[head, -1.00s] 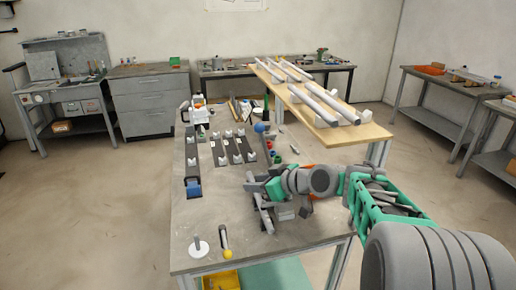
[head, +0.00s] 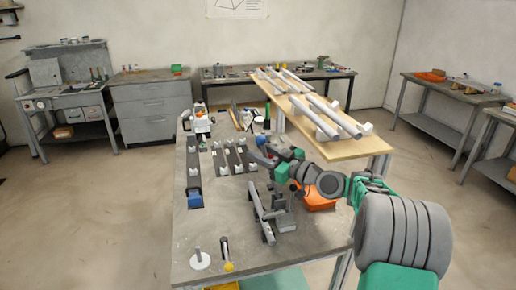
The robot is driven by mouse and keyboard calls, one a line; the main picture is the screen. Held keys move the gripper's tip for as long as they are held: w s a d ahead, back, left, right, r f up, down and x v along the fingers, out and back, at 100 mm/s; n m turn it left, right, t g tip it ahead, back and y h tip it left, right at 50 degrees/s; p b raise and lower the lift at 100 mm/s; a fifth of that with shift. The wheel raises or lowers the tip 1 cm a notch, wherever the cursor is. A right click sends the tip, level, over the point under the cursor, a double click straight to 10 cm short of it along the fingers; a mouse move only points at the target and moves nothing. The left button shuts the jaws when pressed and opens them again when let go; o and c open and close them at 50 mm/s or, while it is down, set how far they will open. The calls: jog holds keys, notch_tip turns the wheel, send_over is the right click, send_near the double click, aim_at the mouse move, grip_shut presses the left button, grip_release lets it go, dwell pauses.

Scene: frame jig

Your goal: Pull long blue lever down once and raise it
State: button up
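A blue handle end (head: 261,140), which looks like the long blue lever, shows small at the back right of the grey workbench. Its rod and pivot are mostly hidden or too small to tell. My gripper (head: 262,157) is just in front of the blue end, with its grey fingers pointing left. I cannot tell whether the fingers touch the lever, or whether they are open or shut.
The bench (head: 215,230) holds dark rails with white blocks (head: 222,170), a blue block (head: 195,200), a grey clamp-like fixture (head: 264,215), a yellow-ended handle (head: 228,266) and a white disc (head: 200,261). An orange object (head: 318,200) lies under my arm. A wooden table (head: 350,149) stands behind.

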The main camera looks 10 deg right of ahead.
jog(key=shift+w+a, duration=0.25)
jog(key=shift+w, duration=0.15)
grip_shut()
dwell(1.2)
